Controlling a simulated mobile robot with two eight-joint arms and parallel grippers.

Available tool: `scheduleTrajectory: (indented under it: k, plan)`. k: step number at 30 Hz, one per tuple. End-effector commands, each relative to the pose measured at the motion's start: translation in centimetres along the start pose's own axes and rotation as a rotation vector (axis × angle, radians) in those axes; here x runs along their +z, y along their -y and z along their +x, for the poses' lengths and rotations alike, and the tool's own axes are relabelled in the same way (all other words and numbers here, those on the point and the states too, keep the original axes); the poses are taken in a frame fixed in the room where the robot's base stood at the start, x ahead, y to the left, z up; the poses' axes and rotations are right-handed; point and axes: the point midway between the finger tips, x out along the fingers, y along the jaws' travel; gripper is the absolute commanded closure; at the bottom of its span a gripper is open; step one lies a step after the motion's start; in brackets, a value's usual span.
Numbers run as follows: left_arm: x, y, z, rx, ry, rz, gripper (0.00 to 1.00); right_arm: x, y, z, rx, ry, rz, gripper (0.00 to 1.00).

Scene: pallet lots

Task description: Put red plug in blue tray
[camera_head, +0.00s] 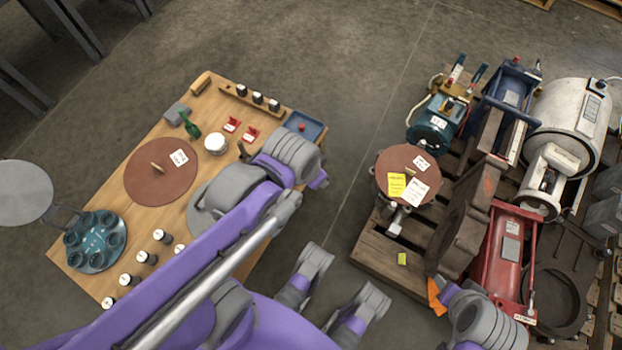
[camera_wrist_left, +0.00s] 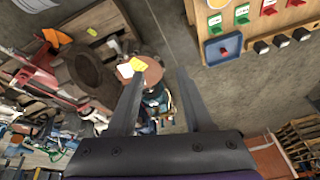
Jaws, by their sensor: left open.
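The blue tray (camera_head: 313,121) sits at the table's right corner in the head view. A small red piece, seemingly the red plug (camera_head: 301,127), lies inside it. In the left wrist view the blue tray (camera_wrist_left: 210,53) is at the upper right, with the red plug (camera_wrist_left: 224,51) in it. My left gripper (camera_wrist_left: 160,74) is open, with nothing between its fingers, and is apart from the tray. In the head view my left arm reaches over the table and ends just below the tray; its fingers are hard to make out there. My right gripper's fingers do not show.
The wooden table (camera_head: 120,210) holds a brown disc (camera_head: 150,190), a teal cup carousel (camera_head: 90,255), red holders (camera_head: 250,134) and several black-and-white cylinders. A loaded pallet (camera_head: 370,255) with motors stands to the right. Bare floor separates it from the table.

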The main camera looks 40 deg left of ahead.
Motion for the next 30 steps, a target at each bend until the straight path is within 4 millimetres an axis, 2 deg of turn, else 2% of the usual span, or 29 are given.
scheduleTrajectory:
  k: [1,6,20,23,26,30]
  plan:
    - [1.2,-0.7,-0.1,0.003,-0.013,-0.044,0.49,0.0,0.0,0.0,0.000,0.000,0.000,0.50]
    - [3.1,-1.8,-0.1,0.010,-0.043,-0.153,0.49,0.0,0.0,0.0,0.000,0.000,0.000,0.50]
    - [3.3,-2.0,-0.4,0.012,-0.050,-0.179,0.49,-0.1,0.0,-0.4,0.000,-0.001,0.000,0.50]
    - [3.0,-1.9,-1.6,0.012,-0.054,-0.178,0.49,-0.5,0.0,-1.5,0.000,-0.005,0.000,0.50]
    - [2.5,-1.8,-3.6,0.011,-0.061,-0.178,0.49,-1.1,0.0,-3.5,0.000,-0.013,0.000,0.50]
    - [1.2,-1.5,-7.7,0.010,-0.075,-0.178,0.49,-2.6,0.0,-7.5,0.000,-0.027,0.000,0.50]
